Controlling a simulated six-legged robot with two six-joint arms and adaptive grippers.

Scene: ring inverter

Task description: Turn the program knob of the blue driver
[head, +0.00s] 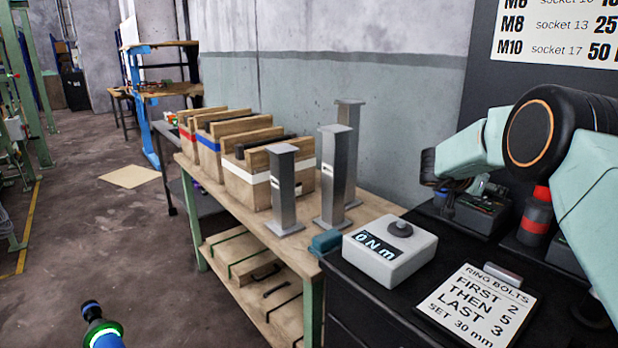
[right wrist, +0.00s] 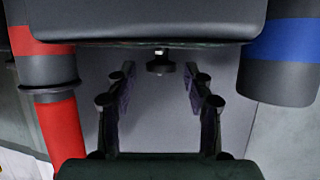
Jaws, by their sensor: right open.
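In the right wrist view, my right gripper (right wrist: 159,74) is open, with its dark fingers apart. A small dark knob with a pale tip (right wrist: 159,64) shows between the fingertips, under a dark grey body (right wrist: 150,18); I see no contact. A dark grey cylinder with a blue band (right wrist: 285,40) is at right, and a red and grey one (right wrist: 48,70) at left. In the head view, a blue tool with a glowing green ring and dark nose (head: 103,333) enters at bottom left. My left gripper is not in view. Which blue part belongs to the driver is unclear.
A white box reading 0 N m (head: 388,262) and a bolt-order card (head: 480,310) lie on the black cabinet. Grey posts (head: 338,175) and wooden bins (head: 265,190) stand on the workbench. A red-banded black cylinder (head: 537,215) stands below my right arm.

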